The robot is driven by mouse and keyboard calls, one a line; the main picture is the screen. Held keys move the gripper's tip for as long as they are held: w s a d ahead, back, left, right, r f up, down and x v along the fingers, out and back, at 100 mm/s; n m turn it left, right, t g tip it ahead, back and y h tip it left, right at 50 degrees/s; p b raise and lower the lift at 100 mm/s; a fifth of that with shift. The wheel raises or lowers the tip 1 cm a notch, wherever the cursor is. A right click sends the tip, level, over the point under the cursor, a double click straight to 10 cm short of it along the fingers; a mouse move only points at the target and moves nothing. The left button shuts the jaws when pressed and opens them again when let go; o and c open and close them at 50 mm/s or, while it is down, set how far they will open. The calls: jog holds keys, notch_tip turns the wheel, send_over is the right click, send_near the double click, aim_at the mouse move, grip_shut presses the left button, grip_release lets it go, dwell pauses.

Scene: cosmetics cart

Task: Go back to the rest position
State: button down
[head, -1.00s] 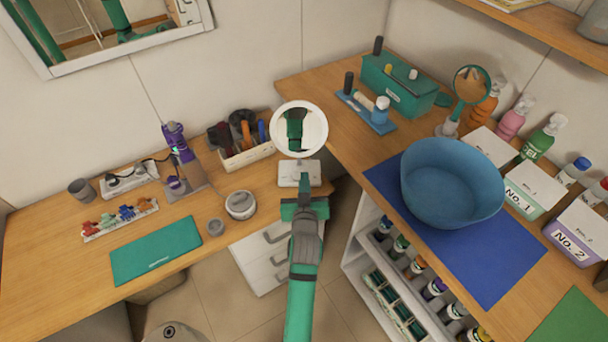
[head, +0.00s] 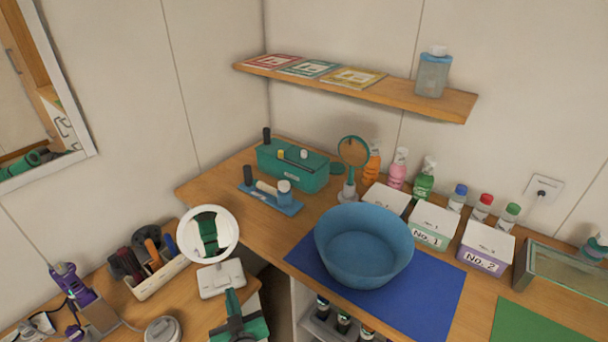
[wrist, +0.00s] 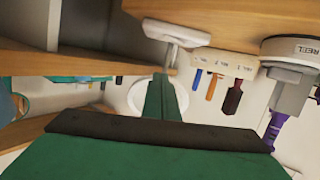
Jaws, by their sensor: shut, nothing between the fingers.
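My gripper (head: 232,295) is at the bottom of the head view, left of centre, in front of the white base of the round mirror (head: 184,238). Its green fingers are together with nothing between them. They also show in the wrist view as shut green fingers (wrist: 161,98) in front of the mirror. The wrist picture looks upside down, with the wooden table surface (wrist: 235,15) at the top. I cannot tell whether the fingers touch the mirror base. Most of my arm is outside the head view.
A wooden organizer (head: 158,285) with tools stands left of the mirror, beside a purple device (head: 72,285). On the right counter are a blue bowl (head: 362,262) on a blue mat (head: 440,297), a green box (head: 292,170), a hand mirror (head: 352,152) and bottles. A shelf (head: 400,97) hangs above.

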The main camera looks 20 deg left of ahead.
jog(key=s+d+f+m+t+h, duration=0.1)
jog(key=s+d+f+m+h, duration=0.2)
jog(key=s+d, duration=0.5)
jog(key=s+d+f+m+t+h, duration=0.2)
jog(key=s+d+f, duration=0.1)
jog(key=d, duration=1)
jog(key=s+d+r+m+h, duration=0.2)
jog(key=s+d, duration=0.3)
jog(key=s, duration=0.3)
jog(key=s+d+r+m+h, duration=0.1)
jog(key=s+d+r+h, duration=0.1)
jog(key=s+d, duration=0.4)
jog(key=s+r, duration=0.1)
jog(key=s, duration=0.2)
jog(key=shift+s+d+m+t+h, duration=0.25)
jog(key=shift+d+m+t+h, duration=0.05)
jog(key=shift+m, duration=0.1)
